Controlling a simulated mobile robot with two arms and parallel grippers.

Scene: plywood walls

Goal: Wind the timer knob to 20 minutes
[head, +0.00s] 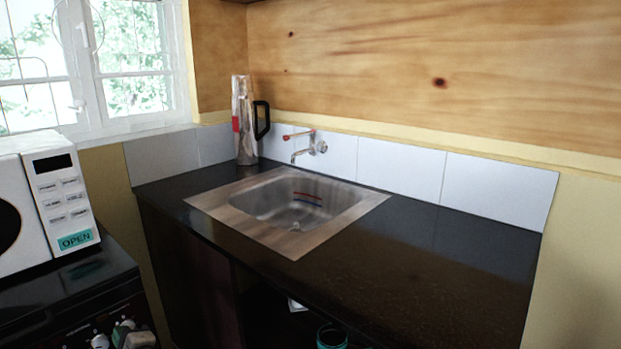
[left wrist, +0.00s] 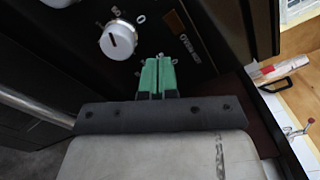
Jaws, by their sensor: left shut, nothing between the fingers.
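A white round knob (left wrist: 118,40) with a dark pointer mark sits on the dark oven panel (left wrist: 165,25) in the left wrist view. Small white marks are printed around it, too small to read fully. My left gripper (left wrist: 157,75) has green fingertips pressed together with nothing between them. They are just below and right of that knob, in front of the panel. I cannot tell whether they touch anything, and the panel behind them is hidden. Which knob is the timer is not readable.
A white microwave (head: 72,205) stands on top of the black oven. To the right is a dark counter (head: 420,270) with a steel sink (head: 225,215), a tap (head: 310,146) and a tall metal flask (head: 243,125). A shelf space under the counter holds small items.

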